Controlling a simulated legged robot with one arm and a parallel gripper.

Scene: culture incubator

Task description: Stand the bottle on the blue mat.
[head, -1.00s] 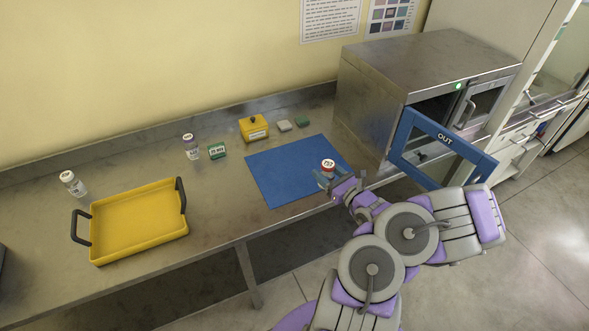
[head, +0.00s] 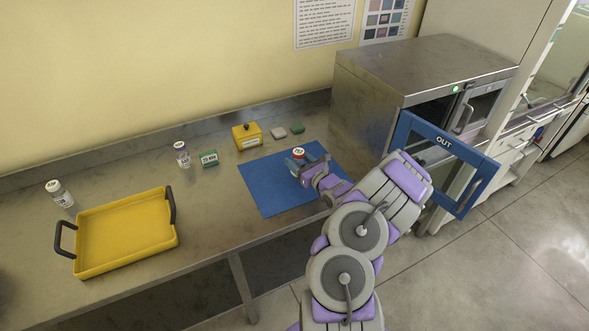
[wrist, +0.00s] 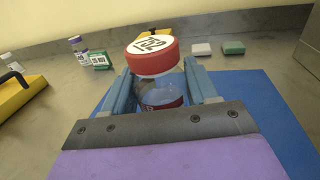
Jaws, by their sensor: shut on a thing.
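The bottle looks upright. Its base is hidden by my gripper, so I cannot tell whether it touches the mat. The mat also shows in the wrist view (wrist: 250,95).
A yellow tray (head: 125,262) with dark handles is at left. Two other bottles (head: 182,154) (head: 60,193), a green timer (head: 208,159), a yellow box (head: 247,136) and small blocks (head: 297,128) stand along the back. The incubator's blue-framed door (head: 450,165) hangs open at right.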

